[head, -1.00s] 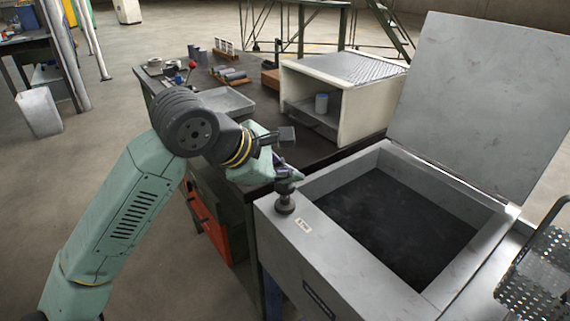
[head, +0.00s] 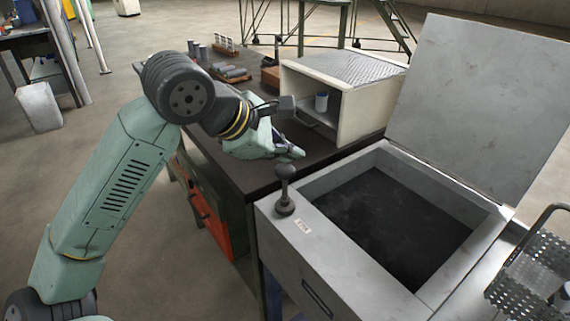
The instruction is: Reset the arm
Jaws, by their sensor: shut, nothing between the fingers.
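My gripper (head: 293,153) is at the end of my green arm (head: 118,195), over the right part of the dark workbench top. Its fingers are shut with nothing between them. It hangs a little above and behind the black knob handle (head: 285,190) on the front left corner of the grey furnace box (head: 345,262), apart from it. The furnace lid (head: 480,105) stands raised, and the dark inside of the box shows. My arm hides part of the bench's left side.
A cream open-fronted box (head: 355,110) on the bench holds a small grey-blue cylinder (head: 321,101). A perforated metal basket (head: 530,270) is at the far right. Open floor lies on the left.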

